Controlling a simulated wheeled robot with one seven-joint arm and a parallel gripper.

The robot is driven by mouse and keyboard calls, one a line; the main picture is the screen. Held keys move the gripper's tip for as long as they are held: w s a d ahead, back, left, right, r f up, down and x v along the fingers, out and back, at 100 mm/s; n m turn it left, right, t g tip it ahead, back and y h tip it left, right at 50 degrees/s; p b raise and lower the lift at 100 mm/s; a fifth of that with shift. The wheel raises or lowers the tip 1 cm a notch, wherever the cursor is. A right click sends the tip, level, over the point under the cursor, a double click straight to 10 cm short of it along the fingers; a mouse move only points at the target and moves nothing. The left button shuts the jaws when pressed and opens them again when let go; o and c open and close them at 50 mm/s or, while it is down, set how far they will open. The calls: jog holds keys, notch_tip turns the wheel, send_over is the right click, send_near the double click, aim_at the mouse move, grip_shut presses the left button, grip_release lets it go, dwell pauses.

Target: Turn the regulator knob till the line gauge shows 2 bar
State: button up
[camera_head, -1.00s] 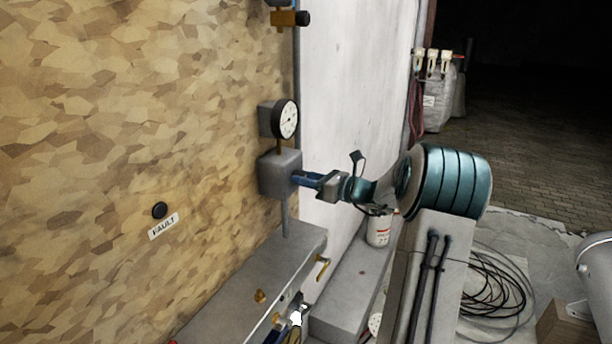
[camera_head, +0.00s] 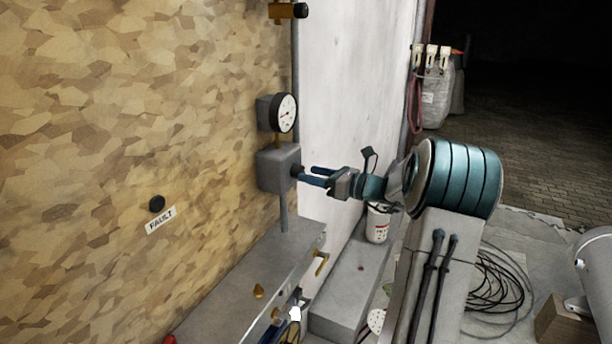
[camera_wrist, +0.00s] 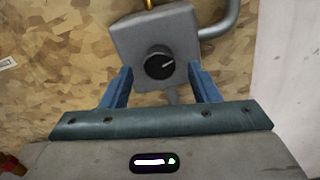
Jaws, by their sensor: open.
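The regulator is a grey box (camera_head: 277,171) on a pipe against the tan wall. My gripper (camera_head: 311,175) is open in front of the knob. In the wrist view its blue fingers (camera_wrist: 160,87) stand to either side and a little below the knob, apart from it.
A grey bench (camera_head: 255,275) with brass fittings lies below the regulator. A black button (camera_head: 157,203) with a FAULT label is on the wall at left. A white can (camera_head: 377,224) stands behind my arm. Another valve (camera_head: 287,11) is above the gauge.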

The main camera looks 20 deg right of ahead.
jog(key=b+v, duration=0.2)
jog(key=v, duration=0.8)
jog(key=shift+s+d, duration=0.25)
jog(key=s+a+f+n+g+h, duration=0.1)
jog(key=s+a+f+n+g, duration=0.3)
jog(key=a, duration=0.6)
jog(key=s+a+r+n+g+h, duration=0.1)
jog(key=s+a+n+g, duration=0.1)
jog(key=a+n+g, duration=0.65)
jog(key=s+a+f+n+t+h, duration=0.1)
jog(key=s+a+n+h, duration=0.3)
jog(key=s+n, duration=0.4)
jog(key=s+a+f+n+t+h, duration=0.1)
jog(key=s+a+f+n+h, duration=0.2)
jog(key=s+n, duration=0.6)
jog(key=shift+s+a+f+n+h, duration=0.35)
jog(key=shift+a+f+n+h, duration=0.15)
jog(key=shift+h, duration=0.5)
jog(key=shift+r, duration=0.1)
